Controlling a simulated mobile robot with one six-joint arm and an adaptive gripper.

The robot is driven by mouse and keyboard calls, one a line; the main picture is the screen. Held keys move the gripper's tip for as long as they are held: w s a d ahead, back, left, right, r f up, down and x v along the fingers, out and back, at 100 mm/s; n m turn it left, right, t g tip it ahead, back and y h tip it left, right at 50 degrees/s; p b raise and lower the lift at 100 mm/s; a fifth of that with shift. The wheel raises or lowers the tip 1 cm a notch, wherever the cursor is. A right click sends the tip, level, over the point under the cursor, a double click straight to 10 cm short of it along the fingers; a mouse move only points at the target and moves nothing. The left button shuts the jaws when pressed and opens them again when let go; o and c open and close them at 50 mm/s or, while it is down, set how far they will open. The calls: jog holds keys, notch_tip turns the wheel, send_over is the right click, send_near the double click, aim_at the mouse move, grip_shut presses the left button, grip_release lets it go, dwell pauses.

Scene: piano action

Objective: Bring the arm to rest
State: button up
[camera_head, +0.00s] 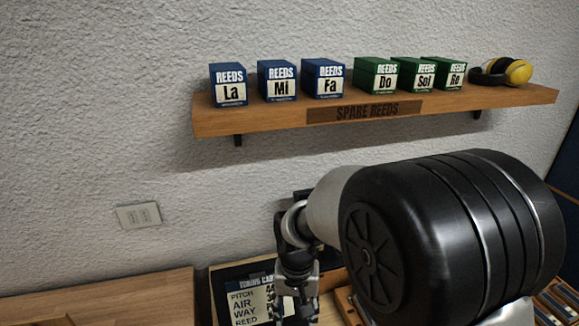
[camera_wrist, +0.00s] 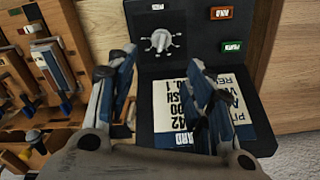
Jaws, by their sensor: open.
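My arm (camera_head: 430,235) reaches across the lower right of the head view, with its large black joint nearest the camera. My gripper (camera_head: 297,308) hangs down at the bottom of that view, in front of the dark tuning panel (camera_head: 222,300). In the wrist view my gripper (camera_wrist: 162,75) is open, with its two fingers apart and nothing seen between them. The black panel (camera_wrist: 205,60) with a printed card (camera_wrist: 228,105) lies behind the fingers. Whether the fingertips touch the panel cannot be told.
A wall shelf (camera_head: 275,118) holds several blue and green reed boxes (camera_head: 228,85) and yellow earmuffs (camera_head: 518,71).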

jog(key=s+d+r+t, duration=0.1)
jog(key=s+d+r, duration=0.3)
jog(key=r, duration=0.3)
jog(key=s+d+r+t, duration=0.1)
jog(key=s+d+r, duration=0.3)
jog(key=r, duration=0.2)
jog(key=s+d+r+t, duration=0.2)
jog(key=s+d+r, duration=0.1)
jog(key=s, duration=0.8)
jog(key=shift+s+d+r+n+t, duration=0.2)
jog(key=shift+s+d+n+t, duration=0.15)
jog(key=shift+d, duration=0.35)
dwell(2.8)
